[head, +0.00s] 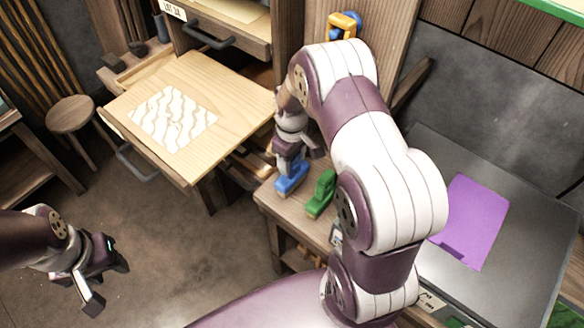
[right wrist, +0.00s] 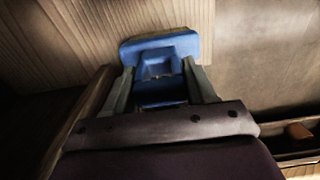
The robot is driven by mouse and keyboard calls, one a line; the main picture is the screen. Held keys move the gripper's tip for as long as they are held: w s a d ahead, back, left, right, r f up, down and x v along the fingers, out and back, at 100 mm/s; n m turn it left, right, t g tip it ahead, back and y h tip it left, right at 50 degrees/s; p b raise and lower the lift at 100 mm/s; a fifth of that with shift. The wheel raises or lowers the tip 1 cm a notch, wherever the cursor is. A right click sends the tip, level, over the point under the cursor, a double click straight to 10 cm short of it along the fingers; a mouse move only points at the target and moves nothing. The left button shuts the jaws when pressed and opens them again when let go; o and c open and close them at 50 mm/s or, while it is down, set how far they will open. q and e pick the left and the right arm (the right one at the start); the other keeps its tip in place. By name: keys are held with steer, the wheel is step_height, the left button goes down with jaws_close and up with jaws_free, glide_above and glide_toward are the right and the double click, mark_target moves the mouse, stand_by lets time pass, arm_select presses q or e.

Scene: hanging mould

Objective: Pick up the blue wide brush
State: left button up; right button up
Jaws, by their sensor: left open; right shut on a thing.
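The blue wide brush (head: 291,180) is at the left end of the wooden bench in the head view, under my right gripper (head: 289,162). In the right wrist view the blue brush (right wrist: 160,45) sits between the two fingers of my right gripper (right wrist: 160,85), which is shut on it. I cannot tell whether the brush touches the bench top. My left gripper (head: 103,279) is open and empty over the floor at the lower left.
A green brush-like block (head: 321,193) stands right beside the blue brush. A pulled-out wooden board (head: 190,110) with a white wavy pattern is to the left. A dark slab with a purple sheet (head: 474,222) is to the right. A stool (head: 71,114) stands far left.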

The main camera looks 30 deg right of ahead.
steer(key=shift+r, duration=0.1)
steer(key=shift+r, duration=0.25)
steer(key=r, duration=0.1)
steer(key=r+b, duration=0.1)
steer(key=shift+s+a+r, duration=0.1)
steer(key=shift+a+r, duration=0.2)
steer(key=shift+r, duration=0.05)
steer(key=s+a+b, duration=0.1)
steer(key=s+a, duration=0.2)
steer(key=a, duration=0.5)
steer(key=s+a+b, duration=0.2)
steer(key=s+a, duration=0.1)
steer(key=a, duration=0.5)
steer(key=shift+s, duration=0.35)
